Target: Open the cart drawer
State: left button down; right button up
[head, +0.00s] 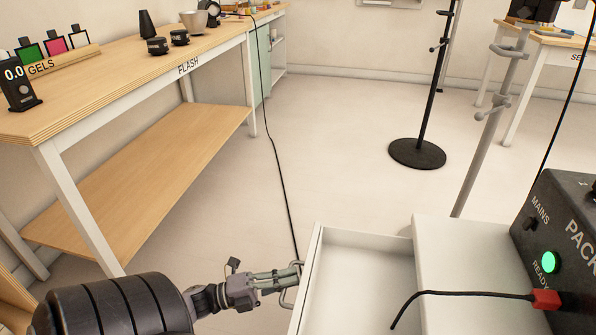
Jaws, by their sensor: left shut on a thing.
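The white cart (462,262) stands at the lower right. Its drawer (350,285) sticks out to the left from under the cart top, and its pale inside shows, empty where I can see it. The near part of the drawer is cut off by the bottom of the picture. My left gripper (290,276) comes in from the lower left. Its fingers are shut on the drawer handle (289,298) at the drawer's left front face, and partly hide it. My right gripper is not in view.
A dark power pack (566,240) with a green light and a red plug (545,299) sits on the cart. A black cable hangs by the bench (190,75) and runs down towards the drawer front. A stand base (417,154) is farther back. The floor between is clear.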

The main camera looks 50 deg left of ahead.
pick_arm(q)
jog(key=c, duration=2)
grip_release()
jog(key=shift+o, duration=0.2)
jog(key=v, duration=1.2)
